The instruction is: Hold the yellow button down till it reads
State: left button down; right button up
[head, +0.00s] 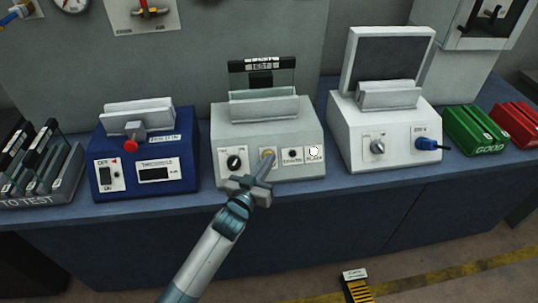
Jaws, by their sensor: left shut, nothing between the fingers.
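The yellow button (267,152) is on the front panel of the middle light-grey device (225,121), between a black knob (234,161) and a small black dial or socket (292,155). My left gripper (264,165) is shut and empty, its fingertips pointing up at the button and overlapping its lower part. I cannot tell whether they touch or press it. A round white lamp or indicator (313,151) is at the right of the panel. A clear plate with a black top labelled TEST (262,66) stands in the device's slot. My right gripper is not in view.
A blue device (190,165) with a red knob (131,146) stands to the left, beside a rack marked TO TEST (60,201). A white device (345,130) with a dark screen stands to the right, then green (475,135) and red (515,125) trays. The bench front edge is narrow.

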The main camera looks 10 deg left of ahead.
pick_arm(q)
jog(key=shift+s+d+r, duration=0.1)
jog(key=shift+s+r, duration=0.1)
jog(key=shift+s, duration=0.05)
dwell(0.3)
jog(key=s+r+p, duration=0.1)
jog(key=s+p, duration=0.1)
jog(key=s+d+r+p, duration=0.1)
jog(key=s+r+p, duration=0.1)
dwell(0.5)
dwell(0.4)
